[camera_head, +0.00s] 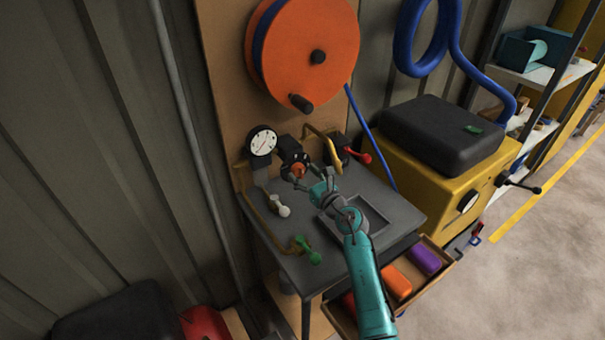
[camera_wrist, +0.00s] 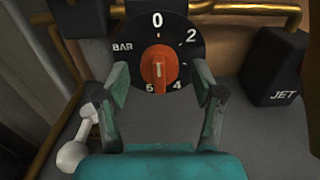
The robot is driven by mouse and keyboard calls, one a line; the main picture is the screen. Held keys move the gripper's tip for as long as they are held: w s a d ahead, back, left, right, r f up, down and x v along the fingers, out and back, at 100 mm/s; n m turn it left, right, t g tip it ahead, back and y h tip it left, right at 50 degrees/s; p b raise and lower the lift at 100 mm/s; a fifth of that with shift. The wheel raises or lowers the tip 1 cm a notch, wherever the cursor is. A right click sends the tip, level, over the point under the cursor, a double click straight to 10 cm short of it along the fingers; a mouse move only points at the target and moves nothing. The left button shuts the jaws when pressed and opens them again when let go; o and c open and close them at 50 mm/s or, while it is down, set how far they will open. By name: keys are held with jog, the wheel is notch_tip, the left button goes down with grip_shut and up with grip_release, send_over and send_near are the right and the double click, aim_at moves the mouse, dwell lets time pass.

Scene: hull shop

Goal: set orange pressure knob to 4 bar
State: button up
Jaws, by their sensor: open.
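The orange pressure knob (camera_wrist: 158,67) sits in the middle of a black dial (camera_wrist: 181,40) in the wrist view. A pale line on the knob stands upright; I cannot tell for sure which end points. My gripper (camera_wrist: 161,77) is open, with one finger left and one right of the knob, apart from it. In the head view the knob (camera_head: 298,170) is partly hidden by my gripper (camera_head: 310,173).
A white pressure gauge (camera_head: 263,142) stands left of the dial. A white-ended lever (camera_head: 282,210) and a green handle (camera_head: 311,255) are on the bench. A red lever (camera_head: 364,157) and a block marked JET (camera_wrist: 277,75) are to the right. An orange hose reel (camera_head: 310,35) hangs above.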

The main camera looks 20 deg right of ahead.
jog(key=shift+w+a, duration=0.15)
jog(key=shift+w, duration=0.3)
jog(key=c, duration=1.1)
jog(key=shift+m, duration=0.4)
jog(key=m, duration=0.4)
jog(key=shift+m, duration=0.3)
jog(key=m, duration=0.5)
jog(key=shift+f, duration=0.1)
jog(key=shift+m, duration=0.3)
